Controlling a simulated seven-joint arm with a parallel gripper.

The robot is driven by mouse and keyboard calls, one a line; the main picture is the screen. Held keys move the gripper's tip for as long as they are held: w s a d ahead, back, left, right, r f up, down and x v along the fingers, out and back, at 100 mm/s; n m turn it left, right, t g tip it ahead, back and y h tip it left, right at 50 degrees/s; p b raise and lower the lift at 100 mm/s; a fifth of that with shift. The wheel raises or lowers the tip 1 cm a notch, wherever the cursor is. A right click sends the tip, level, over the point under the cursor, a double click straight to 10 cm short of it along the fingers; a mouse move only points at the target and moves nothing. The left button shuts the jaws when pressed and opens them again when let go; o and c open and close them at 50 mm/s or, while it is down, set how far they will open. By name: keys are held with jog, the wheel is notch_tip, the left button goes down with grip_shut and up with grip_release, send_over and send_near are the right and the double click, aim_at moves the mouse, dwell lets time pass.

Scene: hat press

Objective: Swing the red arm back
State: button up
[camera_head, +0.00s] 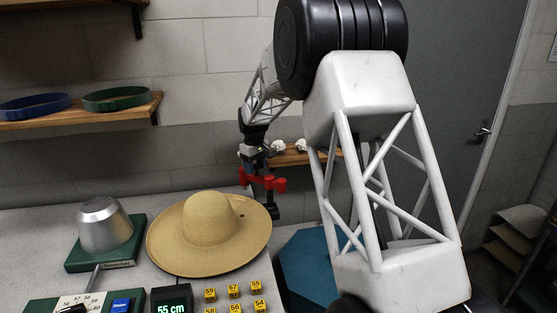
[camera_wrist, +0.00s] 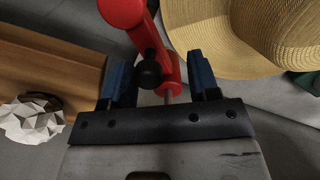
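The red arm (camera_wrist: 122,12) runs into the wrist view from the top and ends in a red block with a black knob (camera_wrist: 149,73). In the head view the red arm (camera_head: 266,182) shows beside the right brim of the straw hat, partly covered by my gripper. My gripper (camera_wrist: 160,65) has its two blue-padded fingers apart, one on each side of the red block and knob. Gaps show between the fingers and the red part, so it looks open around it. Any contact is hard to tell. The straw hat (camera_head: 208,232) lies on the counter.
A silver dome on a green base (camera_head: 130,240) stands left of the hat. A display (camera_head: 171,303) and yellow number tiles (camera_head: 233,291) are at the front. A wooden shelf (camera_wrist: 50,70) with a white faceted object (camera_wrist: 31,119) is close on the left in the wrist view.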

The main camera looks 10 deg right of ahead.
jog(key=s+n, duration=0.5)
jog(key=n, duration=0.5)
notch_tip(320, 180, up, 8)
jog(key=s+d+r+m, duration=0.1)
jog(key=s+r+m, duration=0.2)
jog(key=s, duration=0.8)
jog(key=s+d+r+m+t, duration=0.1)
jog(key=s+r+m, duration=0.3)
jog(key=s, duration=0.6)
jog(key=shift+s+d+r, duration=0.2)
jog(key=shift+s+d, duration=0.2)
dwell(0.4)
